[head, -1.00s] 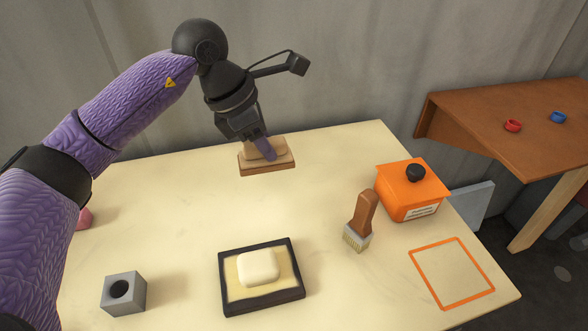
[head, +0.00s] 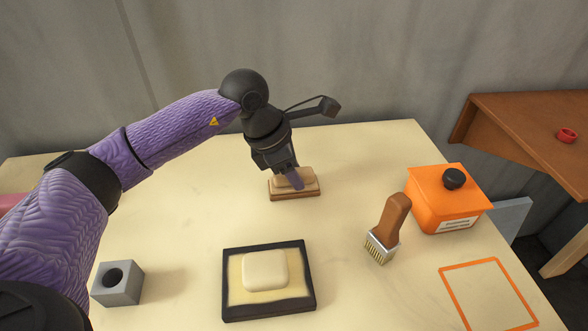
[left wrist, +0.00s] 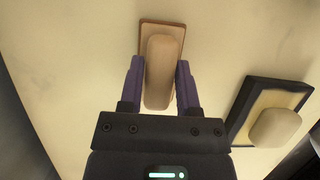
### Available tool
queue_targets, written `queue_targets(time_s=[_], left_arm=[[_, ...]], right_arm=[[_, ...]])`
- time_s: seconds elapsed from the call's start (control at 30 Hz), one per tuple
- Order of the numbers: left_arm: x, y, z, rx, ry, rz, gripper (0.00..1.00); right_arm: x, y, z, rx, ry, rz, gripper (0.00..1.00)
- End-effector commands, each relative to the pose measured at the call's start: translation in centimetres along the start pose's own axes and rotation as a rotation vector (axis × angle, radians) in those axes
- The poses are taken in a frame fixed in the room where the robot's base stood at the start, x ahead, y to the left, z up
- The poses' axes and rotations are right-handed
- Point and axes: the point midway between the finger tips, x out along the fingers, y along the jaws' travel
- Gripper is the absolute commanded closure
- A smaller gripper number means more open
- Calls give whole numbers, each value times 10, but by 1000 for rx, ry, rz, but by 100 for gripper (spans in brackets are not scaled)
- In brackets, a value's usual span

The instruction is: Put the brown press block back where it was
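The brown press block (head: 307,191) has a flat brown base and a lighter tan rounded handle. It is at the back middle of the table, low over or on the surface; I cannot tell which. My left gripper (head: 293,177) comes down on it from above. In the left wrist view the fingers (left wrist: 160,85) lie along both sides of the tan handle (left wrist: 163,60), seemingly touching it, with the brown base (left wrist: 148,30) beyond. My right gripper is not in view.
A black-framed tray (head: 228,290) with a cream block (head: 265,271) is at front middle. A grey holed cube (head: 117,284) stands left. A brush (head: 390,225), an orange box (head: 447,200) with black knob and an orange square outline (head: 446,287) are right. The table's middle is clear.

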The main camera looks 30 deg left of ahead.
Motion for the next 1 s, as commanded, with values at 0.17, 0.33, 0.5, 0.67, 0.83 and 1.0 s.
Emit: queue_targets(time_s=[0.17,0.33,0.5,0.67,0.83,1.0], left_arm=[[0,0,0,0,0,0,27],[0,0,0,0,0,0,27],[-18,1,2,0,-2,4,27],[-66,1,4,1,-3,7,27],[-107,0,3,0,-2,5,27],[-123,0,2,-1,-1,2,27]], right_arm=[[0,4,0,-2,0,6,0],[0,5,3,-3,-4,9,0],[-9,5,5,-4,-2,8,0],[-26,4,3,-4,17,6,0],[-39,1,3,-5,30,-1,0],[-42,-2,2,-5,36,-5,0]])
